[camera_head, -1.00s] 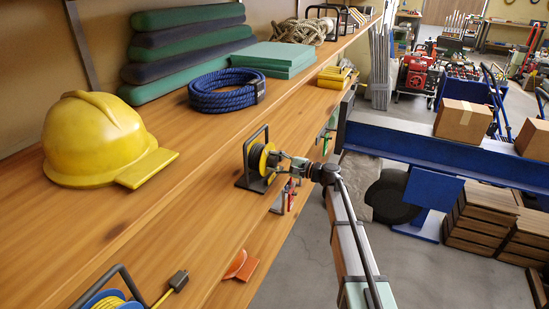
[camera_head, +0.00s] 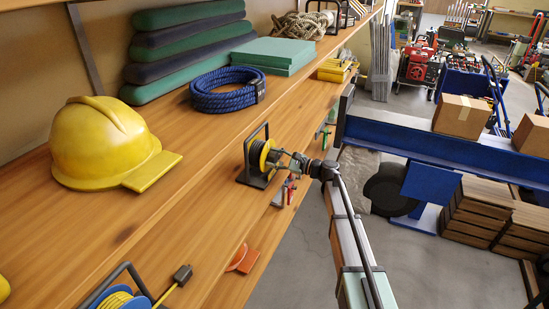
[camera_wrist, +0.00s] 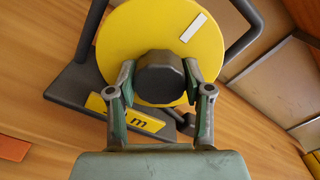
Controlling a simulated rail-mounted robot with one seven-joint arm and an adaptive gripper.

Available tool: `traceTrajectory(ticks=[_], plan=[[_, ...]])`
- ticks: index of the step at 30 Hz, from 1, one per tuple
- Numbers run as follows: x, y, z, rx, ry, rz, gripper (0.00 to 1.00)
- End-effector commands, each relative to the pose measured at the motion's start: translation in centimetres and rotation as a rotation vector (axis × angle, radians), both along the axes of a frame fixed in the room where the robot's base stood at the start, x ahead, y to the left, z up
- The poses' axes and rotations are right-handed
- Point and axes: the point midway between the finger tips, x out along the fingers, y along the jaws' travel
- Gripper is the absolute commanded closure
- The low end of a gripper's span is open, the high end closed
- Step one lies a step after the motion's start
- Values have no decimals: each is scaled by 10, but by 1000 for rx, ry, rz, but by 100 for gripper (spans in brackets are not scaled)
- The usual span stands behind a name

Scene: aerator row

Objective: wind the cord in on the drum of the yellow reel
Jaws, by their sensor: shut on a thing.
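The yellow reel (camera_head: 259,153) stands upright in a dark frame on the wooden shelf, near the shelf's front edge. In the wrist view its round yellow side (camera_wrist: 150,22) faces me, with a white strip near its upper right edge. My gripper (camera_head: 283,160) reaches the reel from the right. In the wrist view my gripper (camera_wrist: 160,78) is shut on a dark knob (camera_wrist: 160,76) on that side, one finger at each side of it. The drum behind the yellow side is hidden in the wrist view.
A blue reel (camera_head: 117,299) with yellow cord and a dark plug (camera_head: 182,273) is at bottom left. A blue beam (camera_head: 400,135) is at right.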

Motion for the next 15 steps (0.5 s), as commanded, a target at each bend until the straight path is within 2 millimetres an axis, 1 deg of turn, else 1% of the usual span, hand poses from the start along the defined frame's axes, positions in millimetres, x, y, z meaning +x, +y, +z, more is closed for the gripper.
traceTrajectory(ticks=[6,7,8,9,15], plan=[[1,1,1,4,2,0,84],[1,1,1,4,2,0,43],[1,1,1,3,1,0,32],[1,1,1,3,1,0,24],[0,0,1,2,0,0,24]])
